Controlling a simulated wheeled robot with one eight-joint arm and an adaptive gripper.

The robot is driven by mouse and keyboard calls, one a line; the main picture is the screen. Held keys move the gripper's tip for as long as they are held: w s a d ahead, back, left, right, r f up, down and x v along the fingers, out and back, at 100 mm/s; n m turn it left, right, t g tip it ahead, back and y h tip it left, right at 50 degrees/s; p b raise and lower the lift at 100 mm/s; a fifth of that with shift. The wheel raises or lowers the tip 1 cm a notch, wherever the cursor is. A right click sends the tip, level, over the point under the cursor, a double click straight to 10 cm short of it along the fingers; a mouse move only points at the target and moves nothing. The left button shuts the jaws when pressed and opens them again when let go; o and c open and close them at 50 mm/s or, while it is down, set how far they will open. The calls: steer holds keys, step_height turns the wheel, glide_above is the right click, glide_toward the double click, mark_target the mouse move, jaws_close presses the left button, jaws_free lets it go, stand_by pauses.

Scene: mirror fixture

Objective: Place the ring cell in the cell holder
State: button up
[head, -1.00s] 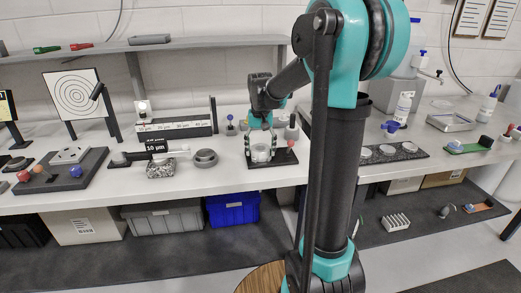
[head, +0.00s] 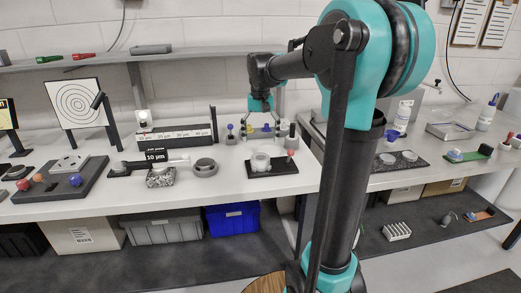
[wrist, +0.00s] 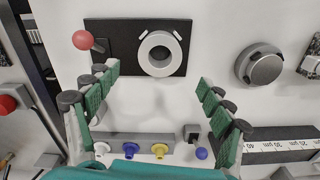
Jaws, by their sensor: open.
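The ring cell (head: 260,161), a pale ring with an open centre, sits on the black plate of what looks like the cell holder (head: 284,168). In the wrist view the ring cell (wrist: 142,52) lies flat between two small white tabs on the black holder plate (wrist: 112,30). A red-ball lever (wrist: 83,40) stands at the plate's left end in that view. My gripper (head: 262,128) is open and empty, above and behind the holder, apart from the ring. In the wrist view my gripper (wrist: 152,77) has its fingers spread wide, short of the ring.
Coloured knobs (wrist: 129,149) stand in a row on a grey rail under my gripper. A round grey part (head: 205,167) and a long marked block (head: 175,133) are left of the holder. A dark tray with pale discs (head: 410,156) is on the right counter. A shelf runs above.

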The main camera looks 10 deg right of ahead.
steer(key=shift+r, duration=1.45)
